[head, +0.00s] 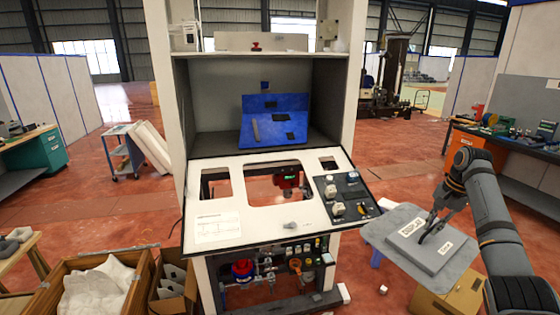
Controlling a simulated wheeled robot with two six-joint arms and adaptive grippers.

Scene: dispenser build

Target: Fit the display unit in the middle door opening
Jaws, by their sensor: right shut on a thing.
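The white door panel (255,224) slopes out from the front of the cabinet. Its large middle opening (255,188) is empty, and interior parts show through it. My right gripper (430,232) is low over the grey slab (440,257) on the small table at the right. Two white labels lie beside the fingers. My left gripper is not in view.
Smaller openings flank the middle one. A dark control panel (345,196) covers the door's right side. A blue panel (273,120) stands inside the cabinet. The small grey table (377,235) is right of the door, with a cardboard box (450,300) below. A wooden crate (65,278) stands lower left.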

